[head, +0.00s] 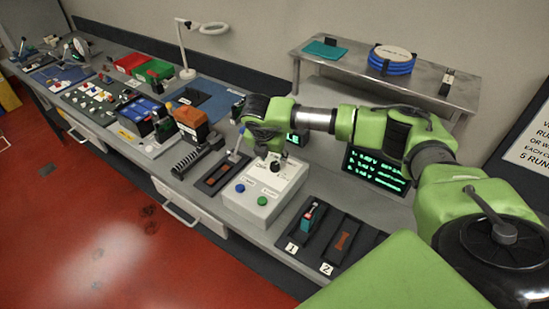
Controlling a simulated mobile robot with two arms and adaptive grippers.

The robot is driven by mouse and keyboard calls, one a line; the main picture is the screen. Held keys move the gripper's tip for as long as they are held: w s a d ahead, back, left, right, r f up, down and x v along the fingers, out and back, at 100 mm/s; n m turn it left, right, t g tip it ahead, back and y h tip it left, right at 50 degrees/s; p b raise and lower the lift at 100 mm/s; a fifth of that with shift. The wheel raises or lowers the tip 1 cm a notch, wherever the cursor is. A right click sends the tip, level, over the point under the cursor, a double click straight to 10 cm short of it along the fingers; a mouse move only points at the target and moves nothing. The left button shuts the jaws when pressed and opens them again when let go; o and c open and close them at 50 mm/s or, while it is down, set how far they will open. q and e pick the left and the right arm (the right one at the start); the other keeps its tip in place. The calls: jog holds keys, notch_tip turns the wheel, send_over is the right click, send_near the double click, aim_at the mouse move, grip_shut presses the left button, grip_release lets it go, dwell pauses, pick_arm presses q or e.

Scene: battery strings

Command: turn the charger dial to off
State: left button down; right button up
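The charger (262,205) is a pale box on the bench, with a small dark dial (276,166) on its sloped top. A blue button (240,188) and a green button (262,201) sit near its front edge. The dial's pointer and labels are too small to read. My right arm reaches in from the right, above and behind the charger. My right gripper (237,152) points down beside the charger's back left, apart from the dial as far as I can tell. Its fingers are small and partly hidden, so their opening is unclear. My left gripper is out of view.
Numbered black trays (358,250) lie right of the charger, one with a teal and red item. A dark tray (207,187) lies left. A screen with green text (377,170) stands behind. An orange-brown block (191,120) and several bins are farther left.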

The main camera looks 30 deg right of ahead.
aim_at(275, 164)
jog(key=shift+p+x, duration=0.55)
jog(key=shift+x, duration=1.85)
jog(key=shift+a, duration=0.1)
jog(key=c, duration=1.1)
